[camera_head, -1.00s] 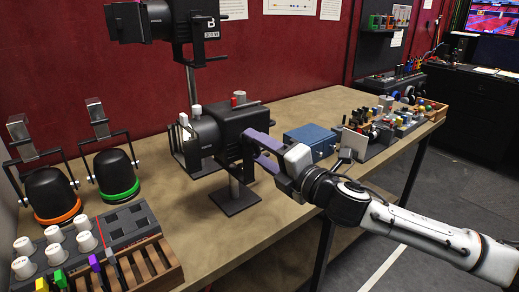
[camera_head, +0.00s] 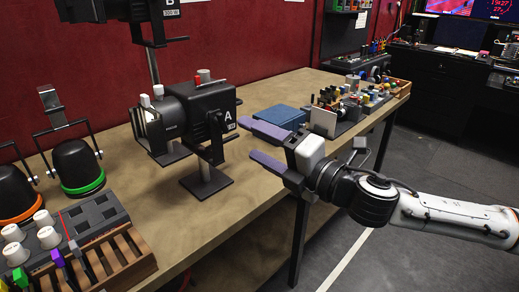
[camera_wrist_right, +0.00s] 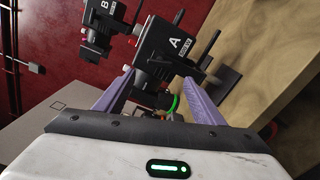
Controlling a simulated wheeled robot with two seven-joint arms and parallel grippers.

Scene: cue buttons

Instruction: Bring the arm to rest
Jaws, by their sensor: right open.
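My right gripper (camera_head: 262,146) is open and empty, with two purple fingers. It hangs at the front edge of the table, to the right of the black stage lamp marked A (camera_head: 200,112), apart from it. Lamp A stands on a square black foot and has a white and a red button on top. In the right wrist view the fingers (camera_wrist_right: 155,98) spread apart, with lamp A (camera_wrist_right: 178,55) beyond them. My left gripper is not in view.
Lamp B (camera_head: 120,12) is above and behind lamp A. A blue box (camera_head: 279,117) and a crowded control panel (camera_head: 350,108) stand to the right on the table (camera_head: 225,217). Two dark lamps with orange and green rings (camera_head: 80,167) and a wooden rack (camera_head: 128,262) are at left.

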